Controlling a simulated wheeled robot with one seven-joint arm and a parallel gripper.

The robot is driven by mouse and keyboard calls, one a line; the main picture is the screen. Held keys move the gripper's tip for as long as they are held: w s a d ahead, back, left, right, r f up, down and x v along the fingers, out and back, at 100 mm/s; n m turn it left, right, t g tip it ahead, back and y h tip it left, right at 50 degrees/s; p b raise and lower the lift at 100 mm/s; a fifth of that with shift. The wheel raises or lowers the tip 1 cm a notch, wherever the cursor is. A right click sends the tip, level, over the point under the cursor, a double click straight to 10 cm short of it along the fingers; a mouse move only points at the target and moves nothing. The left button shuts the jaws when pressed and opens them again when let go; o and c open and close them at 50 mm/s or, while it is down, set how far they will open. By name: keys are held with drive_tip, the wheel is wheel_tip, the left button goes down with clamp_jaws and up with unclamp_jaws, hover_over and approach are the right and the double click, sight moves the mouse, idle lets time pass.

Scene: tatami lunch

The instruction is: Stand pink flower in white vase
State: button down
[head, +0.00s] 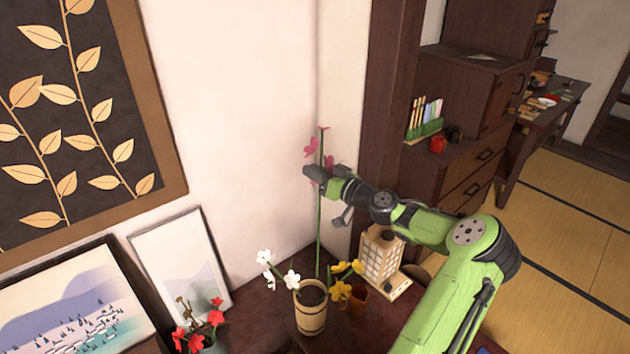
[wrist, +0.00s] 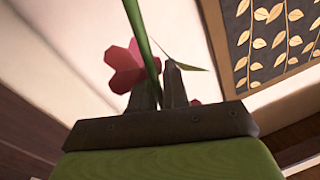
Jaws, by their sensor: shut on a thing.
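The pink flower (head: 311,148) is in my gripper (head: 318,174), high above the tabletop near the wall corner. Its long green stem hangs nearly upright below the fingers. The stem's lower end is close above or behind the rim of a pale wooden-looking vase (head: 311,318); I cannot tell which. This vase is the nearest match to a white one, and its opening looks dark. In the wrist view the fingers (wrist: 160,90) are shut on the green stem, with a pink blossom (wrist: 125,66) beside them.
White flowers (head: 292,279) lean at the vase's left rim. Yellow flowers (head: 341,291) and a brown cup (head: 358,300) stand right of it. A lantern (head: 380,258) is behind. Red flowers (head: 215,318) and leaning pictures (head: 180,262) are left. The dark tabletop (head: 262,305) has some free room.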

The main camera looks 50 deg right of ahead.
drive_tip(key=shift+w+d+r+p, duration=0.35)
drive_tip(key=shift+r+p, duration=0.45)
drive_tip(key=shift+r, duration=0.55)
drive_tip(key=shift+w+d+r+p, duration=0.35)
drive_tip(key=shift+r+p, duration=0.45)
drive_tip(key=shift+r, duration=0.6)
drive_tip(key=shift+w+d+r+p, duration=0.25)
drive_tip(key=shift+d+r+p, duration=0.2)
drive_tip(key=shift+r+p, duration=0.65)
wheel_tip(320, 180, up, 14)
drive_tip(key=f+p, duration=0.1)
drive_tip(key=p, duration=0.6)
hover_over(323, 141)
drive_tip(key=w, duration=0.3)
drive_tip(key=shift+d+r, duration=0.25)
drive_tip(key=shift+d, duration=0.1)
drive_tip(key=shift+f, duration=0.1)
